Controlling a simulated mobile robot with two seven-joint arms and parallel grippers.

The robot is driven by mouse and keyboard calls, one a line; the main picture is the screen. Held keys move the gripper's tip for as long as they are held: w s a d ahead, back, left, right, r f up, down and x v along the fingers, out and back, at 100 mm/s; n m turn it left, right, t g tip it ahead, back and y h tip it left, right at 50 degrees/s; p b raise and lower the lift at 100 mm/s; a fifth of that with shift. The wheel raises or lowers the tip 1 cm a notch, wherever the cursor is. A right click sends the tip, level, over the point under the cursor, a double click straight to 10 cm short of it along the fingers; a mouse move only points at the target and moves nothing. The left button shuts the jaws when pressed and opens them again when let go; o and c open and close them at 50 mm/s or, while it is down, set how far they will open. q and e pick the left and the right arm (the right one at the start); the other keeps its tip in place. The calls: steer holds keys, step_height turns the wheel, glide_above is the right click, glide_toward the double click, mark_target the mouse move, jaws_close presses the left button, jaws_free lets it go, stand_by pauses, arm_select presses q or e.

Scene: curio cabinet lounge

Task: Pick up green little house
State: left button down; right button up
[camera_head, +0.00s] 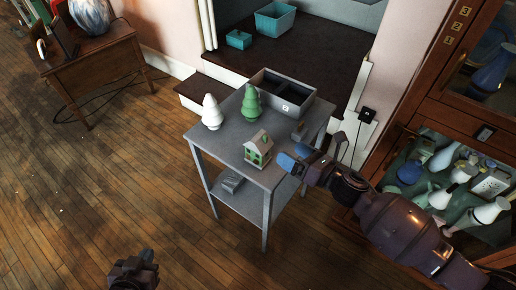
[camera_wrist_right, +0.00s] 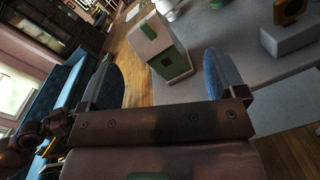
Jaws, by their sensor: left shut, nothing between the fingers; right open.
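The green little house (camera_head: 258,149), with a pale roof and green walls, stands upright near the front right of the grey side table (camera_head: 226,143). It also shows in the right wrist view (camera_wrist_right: 170,62), ahead of and partly between the blue fingers. My right gripper (camera_head: 291,161) is open, just right of the house; in the right wrist view its fingers (camera_wrist_right: 168,75) are spread with nothing gripped. I cannot tell whether a finger touches the house. My left gripper (camera_head: 134,270) is shut and empty, low over the floor, far from the table.
A white tree (camera_head: 212,112) and a green tree (camera_head: 251,103) stand behind the house. A grey divided box (camera_head: 291,107) sits at the table's back. A small brownish item (camera_head: 298,131) is near the right edge. A glass cabinet (camera_head: 440,100) stands right; open floor lies left.

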mark_target(263, 142)
steer(key=a+n, duration=0.1)
steer(key=n, duration=0.1)
steer(key=w+a+n, duration=0.1)
steer(key=a+n, duration=0.1)
steer(key=a+n+g+y, duration=0.1)
steer(key=n, duration=0.1)
steer(key=shift+w+a, duration=0.3)
steer(key=shift+w, duration=0.1)
steer(key=shift+w+a, duration=0.45)
steer(key=shift+a, duration=0.15)
steer(key=shift+x, duration=2.3)
